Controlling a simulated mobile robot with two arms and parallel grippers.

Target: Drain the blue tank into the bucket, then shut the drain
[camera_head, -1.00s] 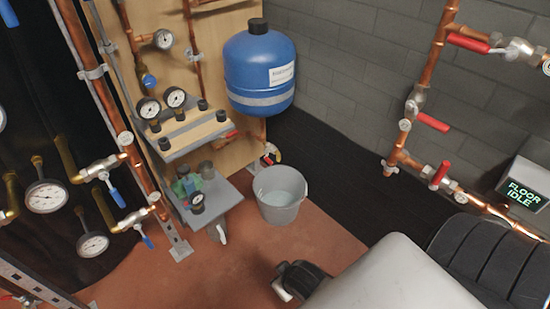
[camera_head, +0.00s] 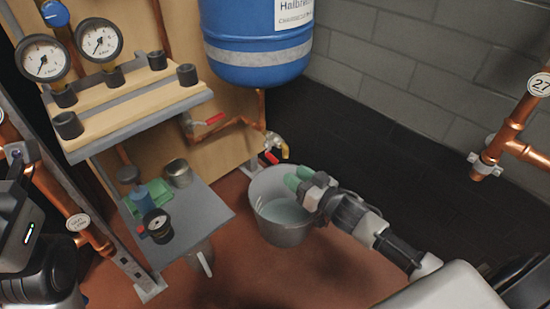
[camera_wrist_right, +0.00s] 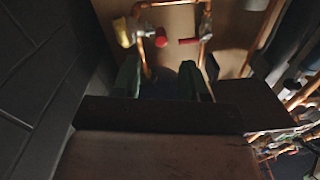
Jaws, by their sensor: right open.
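The blue tank (camera_head: 258,50) hangs on the board at the top of the head view, its top cut off. A copper pipe (camera_head: 235,124) runs below it to a brass drain tap (camera_head: 277,145) with a red handle (camera_head: 269,158), above the bucket's back rim. The tap (camera_wrist_right: 124,32) and a red handle (camera_wrist_right: 160,38) also show in the right wrist view. The grey bucket (camera_head: 268,232) stands on the floor with a pale, water-like surface inside. My right gripper (camera_head: 297,177), with green fingertips, is open and empty over the bucket's right rim, just short of the tap. My left gripper's fingers are out of view.
Another red-handled valve (camera_head: 208,120) sits on the pipe left of the tap. A grey shelf (camera_head: 205,210) with small items juts out left of the bucket. A gauge shelf (camera_head: 140,110) is above it.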

